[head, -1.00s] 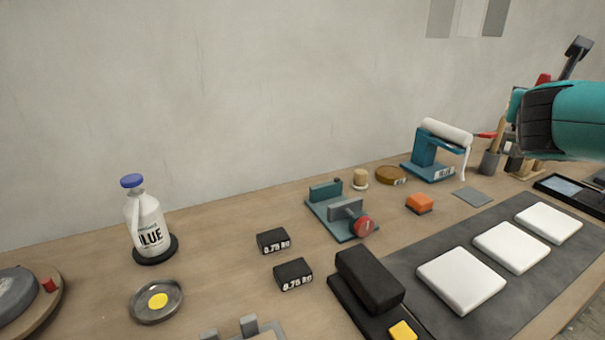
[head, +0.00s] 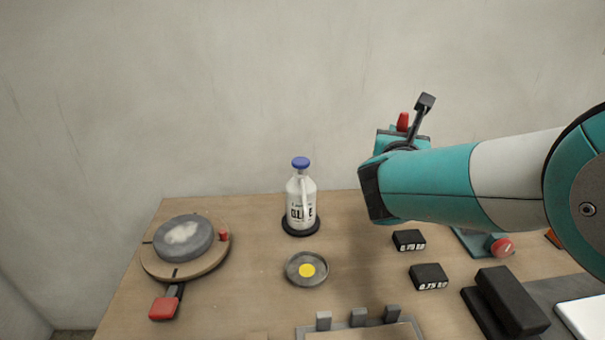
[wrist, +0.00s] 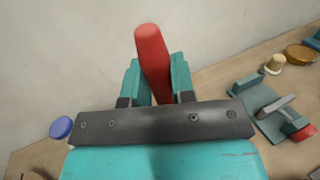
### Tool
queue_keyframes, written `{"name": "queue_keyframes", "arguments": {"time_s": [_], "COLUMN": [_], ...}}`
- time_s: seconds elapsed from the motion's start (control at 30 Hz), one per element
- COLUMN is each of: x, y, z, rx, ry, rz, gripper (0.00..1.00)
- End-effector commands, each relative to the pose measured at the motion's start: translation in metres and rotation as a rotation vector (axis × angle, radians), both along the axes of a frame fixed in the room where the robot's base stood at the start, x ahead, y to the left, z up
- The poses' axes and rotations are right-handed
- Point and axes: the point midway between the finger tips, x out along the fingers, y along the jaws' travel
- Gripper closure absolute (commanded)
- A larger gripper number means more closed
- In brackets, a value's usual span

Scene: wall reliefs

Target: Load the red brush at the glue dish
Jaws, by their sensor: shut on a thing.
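The glue dish (head: 306,269) is a small grey round dish with a yellow spot in its middle, on the table in front of the glue bottle (head: 301,204). The red brush (wrist: 152,55) shows in the wrist view as a red handle between my gripper's two teal fingers (wrist: 155,82). My gripper is shut on it. My gripper is raised above the table, behind and to the right of the dish.
A turntable (head: 184,262) with a grey disc stands at the left. Two black weights (head: 409,240) lie right of the dish, below my arm. A grey-pegged rack (head: 358,328) is at the front. Bare table lies left of the dish.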

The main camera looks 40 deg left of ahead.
Motion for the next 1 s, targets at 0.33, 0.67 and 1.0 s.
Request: {"name": "queue_keyframes", "arguments": {"time_s": [0.33, 0.67, 1.0], "x": [-0.153, -0.187, -0.187], "y": [0.085, 0.096, 0.096], "z": [-0.052, -0.069, -0.098], "rx": [-0.016, -0.016, -0.017], "ry": [-0.006, -0.006, -0.005], "rz": [0.297, 0.369, 0.369], "gripper": [1.0, 1.0, 1.0]}}
